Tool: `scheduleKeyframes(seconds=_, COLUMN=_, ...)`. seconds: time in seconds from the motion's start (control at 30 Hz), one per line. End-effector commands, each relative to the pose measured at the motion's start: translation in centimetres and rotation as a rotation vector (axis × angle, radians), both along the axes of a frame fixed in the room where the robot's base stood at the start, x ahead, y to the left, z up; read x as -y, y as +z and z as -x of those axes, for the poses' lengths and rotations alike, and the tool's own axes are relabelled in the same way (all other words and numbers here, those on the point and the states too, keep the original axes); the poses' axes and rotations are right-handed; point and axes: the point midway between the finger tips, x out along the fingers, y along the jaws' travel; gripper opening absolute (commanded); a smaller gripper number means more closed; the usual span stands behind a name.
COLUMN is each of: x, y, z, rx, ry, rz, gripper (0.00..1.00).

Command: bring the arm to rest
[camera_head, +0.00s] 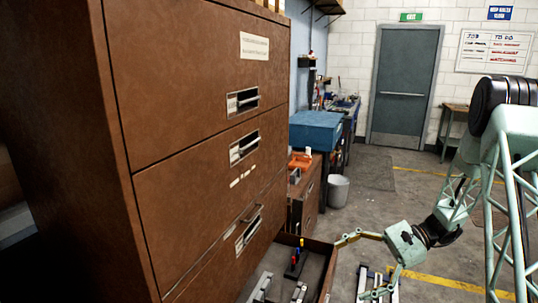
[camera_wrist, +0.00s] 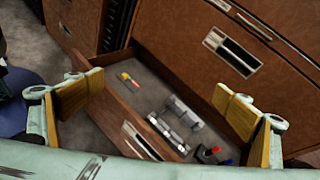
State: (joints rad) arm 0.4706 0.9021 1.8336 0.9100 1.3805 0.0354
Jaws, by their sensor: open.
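My gripper (camera_head: 352,268) is open, its two fingers spread apart with nothing between them. In the head view it is at the right of a pulled-out lower drawer (camera_head: 328,272) of a brown cabinet (camera_head: 190,100), close to the drawer's front. In the wrist view, my gripper (camera_wrist: 158,90) shows wood-coloured finger pads on either side of the open drawer (camera_wrist: 112,98). I cannot tell whether a finger touches the drawer. My arm reaches in from the right side of the head view.
The drawer holds metal pieces (camera_wrist: 180,118) and small items with red, blue and yellow parts. The cabinet's upper drawers are shut. Behind stand a blue box (camera_head: 315,130), a white bin (camera_head: 338,190) and a grey door (camera_head: 402,85). Open floor lies between my arm and the door.

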Motion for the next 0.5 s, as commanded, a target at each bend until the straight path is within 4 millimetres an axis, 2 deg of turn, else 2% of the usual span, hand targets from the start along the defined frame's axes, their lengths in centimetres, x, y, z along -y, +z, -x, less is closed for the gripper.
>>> scheduleKeyframes(seconds=0.1, x=-0.7, y=1.9, z=0.7, rx=0.021, ry=0.032, rz=0.030, gripper=0.96)
scheduleKeyframes(seconds=0.5, x=-2.6, y=7.2, z=3.7, rx=0.091, ry=0.135, rz=0.134, gripper=0.96)
